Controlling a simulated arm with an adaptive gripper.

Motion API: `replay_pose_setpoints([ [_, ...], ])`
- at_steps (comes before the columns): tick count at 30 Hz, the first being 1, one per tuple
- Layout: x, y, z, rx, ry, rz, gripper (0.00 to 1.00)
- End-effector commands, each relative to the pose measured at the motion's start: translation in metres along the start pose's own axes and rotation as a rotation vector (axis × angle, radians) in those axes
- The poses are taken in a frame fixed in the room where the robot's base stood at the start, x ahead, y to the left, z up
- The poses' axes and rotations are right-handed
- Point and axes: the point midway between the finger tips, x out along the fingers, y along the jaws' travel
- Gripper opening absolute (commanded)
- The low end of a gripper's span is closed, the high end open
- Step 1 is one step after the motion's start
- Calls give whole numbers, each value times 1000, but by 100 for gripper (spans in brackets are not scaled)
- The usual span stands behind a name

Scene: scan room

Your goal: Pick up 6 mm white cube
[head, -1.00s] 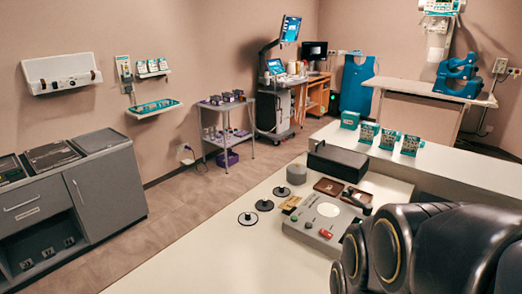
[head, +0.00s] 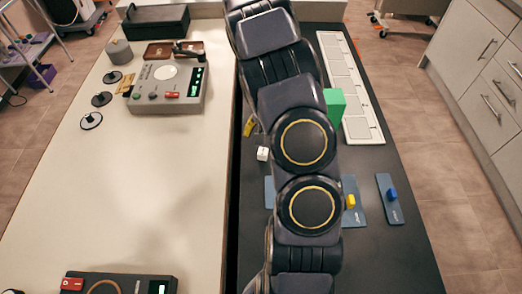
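A small white block (head: 263,154), which may be the white cube, sits on the dark worktop (head: 410,250) just left of my arm's middle joints. I cannot read its size. My arm runs from top to bottom through the middle of the head view, over the dark worktop. My gripper cannot be made out; no fingers show. My arm hides part of the worktop around the block.
A white sectioned strip (head: 362,128) lies behind. A grey device (head: 170,88) stands on the pale bench (head: 130,190).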

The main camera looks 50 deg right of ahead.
Motion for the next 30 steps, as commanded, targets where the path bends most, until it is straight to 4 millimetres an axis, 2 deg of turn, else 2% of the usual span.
replay_pose_setpoints([
  [11,35,0,1,3,-2,0,66],
  [19,72,0,3,3,-2,-1,66],
  [27,77,-1,2,2,2,-1,66],
  [28,77,-1,2,2,2,-1,57],
  [29,77,-1,2,2,2,-1,45],
  [30,77,0,2,2,2,-1,28],
])
